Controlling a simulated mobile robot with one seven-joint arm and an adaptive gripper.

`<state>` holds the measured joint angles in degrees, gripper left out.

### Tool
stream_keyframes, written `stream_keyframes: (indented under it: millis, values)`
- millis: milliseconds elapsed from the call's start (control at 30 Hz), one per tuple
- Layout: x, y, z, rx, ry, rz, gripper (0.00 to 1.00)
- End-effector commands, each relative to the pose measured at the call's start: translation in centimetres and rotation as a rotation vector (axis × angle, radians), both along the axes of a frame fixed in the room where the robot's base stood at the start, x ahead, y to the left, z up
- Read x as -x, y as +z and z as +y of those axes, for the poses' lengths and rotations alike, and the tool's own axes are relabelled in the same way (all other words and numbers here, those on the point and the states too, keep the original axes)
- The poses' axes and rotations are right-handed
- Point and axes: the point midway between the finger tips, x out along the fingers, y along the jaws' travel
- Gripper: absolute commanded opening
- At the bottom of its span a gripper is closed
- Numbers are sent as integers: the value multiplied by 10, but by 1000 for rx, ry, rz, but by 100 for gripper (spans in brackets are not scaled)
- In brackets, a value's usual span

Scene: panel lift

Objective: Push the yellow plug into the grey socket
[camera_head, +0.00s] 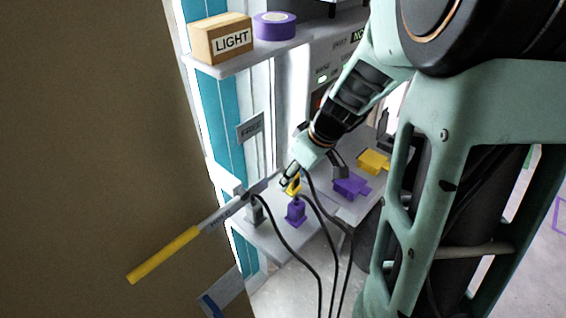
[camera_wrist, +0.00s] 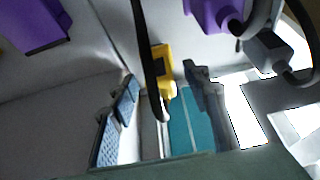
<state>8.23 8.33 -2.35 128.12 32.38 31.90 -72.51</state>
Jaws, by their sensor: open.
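The yellow plug (camera_head: 294,187) stands at the lower shelf, just below my gripper (camera_head: 288,177), which partly covers it. In the wrist view the yellow plug (camera_wrist: 162,62) shows between the two open fingers of my gripper (camera_wrist: 164,100), with a gap on each side. A black cable crosses in front of it. Whether the fingertips reach past it I cannot tell. A grey block (camera_head: 339,166), apparently the grey socket, sits on the shelf right of my gripper, partly hidden. It is not clearly visible in the wrist view.
A purple plug (camera_head: 296,211) and a grey plug (camera_head: 254,213) stand close by, with black cables hanging down. Purple (camera_head: 351,185) and yellow (camera_head: 374,161) sockets lie to the right. A yellow-handled bar (camera_head: 163,256) juts out left. A LIGHT box (camera_head: 221,39) and purple tape (camera_head: 274,26) sit above.

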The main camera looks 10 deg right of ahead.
Motion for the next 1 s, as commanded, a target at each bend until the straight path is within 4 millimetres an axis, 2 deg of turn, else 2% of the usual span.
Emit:
stream_keyframes:
  millis: [200, 533, 900, 1000]
  values:
    - [-6, -15, 4, 0, 1, 0, 44]
    - [-6, -15, 4, 0, 1, -2, 44]
    - [-6, -15, 4, 0, 0, -1, 3]
    - [-6, -15, 4, 0, 0, -1, 1]
